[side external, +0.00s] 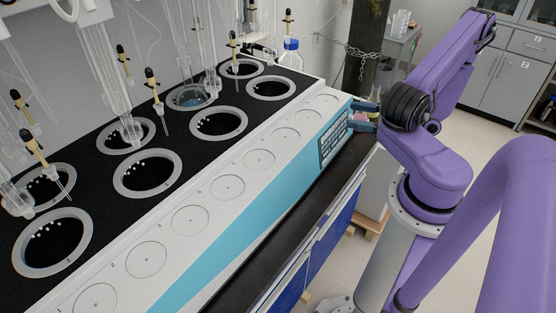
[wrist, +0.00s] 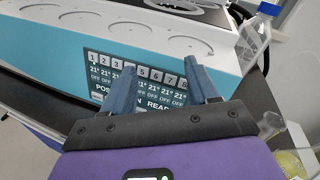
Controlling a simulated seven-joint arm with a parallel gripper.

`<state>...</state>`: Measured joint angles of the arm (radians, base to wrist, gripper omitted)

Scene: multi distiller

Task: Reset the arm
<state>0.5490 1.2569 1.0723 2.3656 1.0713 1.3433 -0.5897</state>
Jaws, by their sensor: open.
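My gripper (side external: 364,116) is at the right end of the distiller, close to its control panel (side external: 334,139). Its two blue-grey fingers are apart with nothing between them. In the wrist view the open gripper (wrist: 158,85) points at the panel (wrist: 140,80), which shows a row of numbered buttons, "21°" and "OFF" readings and partly covered words. The fingertips overlap the panel in the picture; I cannot tell whether they touch it. The distiller (side external: 240,187) is a long white and light-blue unit with a black top holding several ringed wells.
Glass tubes and yellow-topped droppers hang over the wells. A blue-capped bottle (side external: 290,55) stands behind the distiller; a bottle also shows in the wrist view (wrist: 254,38). A chained dark post (side external: 364,40) stands behind my gripper. The dark bench edge (side external: 285,240) runs along the front.

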